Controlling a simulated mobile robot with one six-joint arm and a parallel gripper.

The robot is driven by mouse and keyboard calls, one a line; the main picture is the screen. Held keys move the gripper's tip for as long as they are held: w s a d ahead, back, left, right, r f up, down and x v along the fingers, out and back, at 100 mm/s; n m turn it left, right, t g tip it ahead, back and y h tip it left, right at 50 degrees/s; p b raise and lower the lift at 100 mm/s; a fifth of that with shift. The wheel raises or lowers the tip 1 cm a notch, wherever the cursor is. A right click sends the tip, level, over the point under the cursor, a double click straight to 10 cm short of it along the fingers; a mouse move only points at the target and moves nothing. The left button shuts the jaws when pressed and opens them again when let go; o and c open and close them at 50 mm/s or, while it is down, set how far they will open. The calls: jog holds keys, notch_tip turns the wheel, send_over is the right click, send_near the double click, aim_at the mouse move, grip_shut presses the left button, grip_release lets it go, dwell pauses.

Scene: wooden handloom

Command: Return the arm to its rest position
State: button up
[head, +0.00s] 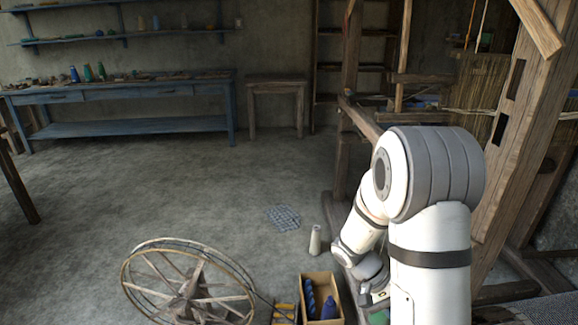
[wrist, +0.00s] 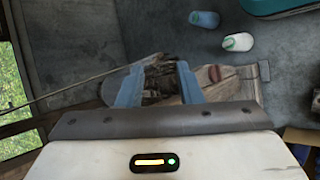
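My arm shows in the head view as a white and grey column with a bent elbow, folded down beside the wooden handloom (head: 512,130). My gripper is low behind the arm there, and its fingers are hard to make out. In the wrist view my gripper (wrist: 158,85) has two blue fingers standing apart. A brown wooden piece (wrist: 222,84) lies beyond and between them. I see nothing clearly held, and contact with the wood cannot be told.
A spinning wheel (head: 190,285) and a wooden box (head: 337,285) with blue items stand at the front. A pale cone (head: 315,240) and a patterned cloth (head: 283,217) are on the floor. A blue table (head: 130,124) is at the back left. The middle floor is mostly clear.

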jog(key=s+a+r+n+t+y+p, duration=0.1)
jog(key=s+a+r+t+y+p, duration=0.1)
jog(key=r, duration=0.6)
jog(key=s+a+r+n+t+y+p, duration=0.1)
jog(key=s+a+r+t+y+p, duration=0.2)
jog(key=r, duration=0.5)
jog(key=s+a+r+n+t+y+p, duration=0.1)
jog(key=s+a+r+t+y+p, duration=0.2)
jog(key=a+r, duration=0.3)
jog(key=shift+s+a+r+p, duration=0.25)
jog(key=shift+r+p, duration=0.5)
jog(key=shift+r, duration=0.75)
